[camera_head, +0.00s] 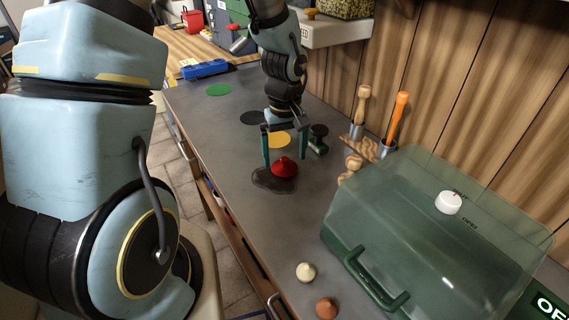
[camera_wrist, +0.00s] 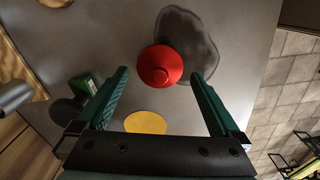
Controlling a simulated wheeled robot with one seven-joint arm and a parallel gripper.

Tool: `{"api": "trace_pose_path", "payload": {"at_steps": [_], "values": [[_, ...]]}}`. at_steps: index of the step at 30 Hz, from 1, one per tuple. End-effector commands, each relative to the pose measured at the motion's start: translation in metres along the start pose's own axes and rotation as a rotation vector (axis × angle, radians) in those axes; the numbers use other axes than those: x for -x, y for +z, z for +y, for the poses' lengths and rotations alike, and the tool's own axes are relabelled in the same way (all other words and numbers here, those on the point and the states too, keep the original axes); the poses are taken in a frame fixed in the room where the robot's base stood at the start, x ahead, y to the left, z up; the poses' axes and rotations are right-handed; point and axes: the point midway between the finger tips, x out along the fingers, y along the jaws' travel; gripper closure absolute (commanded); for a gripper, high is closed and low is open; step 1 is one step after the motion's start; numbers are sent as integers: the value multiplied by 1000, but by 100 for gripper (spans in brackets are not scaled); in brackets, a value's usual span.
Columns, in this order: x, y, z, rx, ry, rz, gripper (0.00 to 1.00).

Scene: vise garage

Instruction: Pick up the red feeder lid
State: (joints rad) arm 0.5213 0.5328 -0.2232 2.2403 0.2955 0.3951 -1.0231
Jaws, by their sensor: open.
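The red feeder lid (camera_head: 284,167) sits on the grey bench top, at the edge of a dark stain. It is a round red cone with a small knob on top. In the wrist view the lid (camera_wrist: 160,67) lies just beyond the fingertips, roughly midway between their lines. My gripper (camera_head: 283,165) points down over the bench with its green fingers on either side of the lid in the head view. The fingers are wide open and empty in the wrist view (camera_wrist: 163,72). I cannot tell the exact height of the fingertips above the bench.
A yellow disc (camera_head: 278,139) and a small dark green object (camera_head: 318,140) are close by. A translucent green box (camera_head: 430,230) fills the right. A cream knob (camera_head: 306,271) and a brown knob (camera_head: 326,307) stand in front. Wooden tool holders (camera_head: 372,146) line the wall.

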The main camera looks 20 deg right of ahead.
Motion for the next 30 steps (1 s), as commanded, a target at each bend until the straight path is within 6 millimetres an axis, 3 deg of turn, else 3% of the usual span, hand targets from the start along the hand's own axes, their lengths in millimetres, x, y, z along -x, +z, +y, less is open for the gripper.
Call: {"api": "trace_pose_path", "payload": {"at_steps": [4, 13, 30], "values": [[-15, 1, 0, -3, -2, -1, 0], [-19, 0, 0, -1, 0, 1, 1], [-18, 0, 0, -1, 0, 1, 65]]}}
